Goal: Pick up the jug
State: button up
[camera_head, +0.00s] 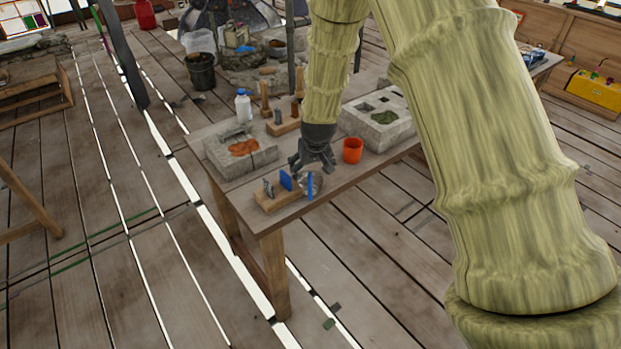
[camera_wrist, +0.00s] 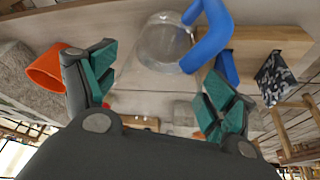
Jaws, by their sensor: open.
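The jug (camera_wrist: 165,45) is clear and see-through with a thick blue handle (camera_wrist: 208,38), at the top middle of the wrist view. In the head view the jug (camera_head: 317,183) stands near the front edge of the workbench, partly hidden under my gripper. My gripper (camera_head: 312,168) is just above it and points down. In the wrist view my gripper (camera_wrist: 155,98) has its green-padded fingers spread wide with nothing between them. The jug lies beyond the fingertips, and I see no contact.
The wooden workbench (camera_head: 230,192) bears an orange cup (camera_head: 352,150) right of my gripper. A wooden block (camera_head: 268,204) with blue and grey pieces is close on the left. Stone blocks (camera_head: 387,124) and a white bottle (camera_head: 243,107) stand farther back.

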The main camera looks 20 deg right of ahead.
jog(key=c, duration=1)
jog(key=shift+c, duration=0.4)
jog(key=shift+r, duration=0.1)
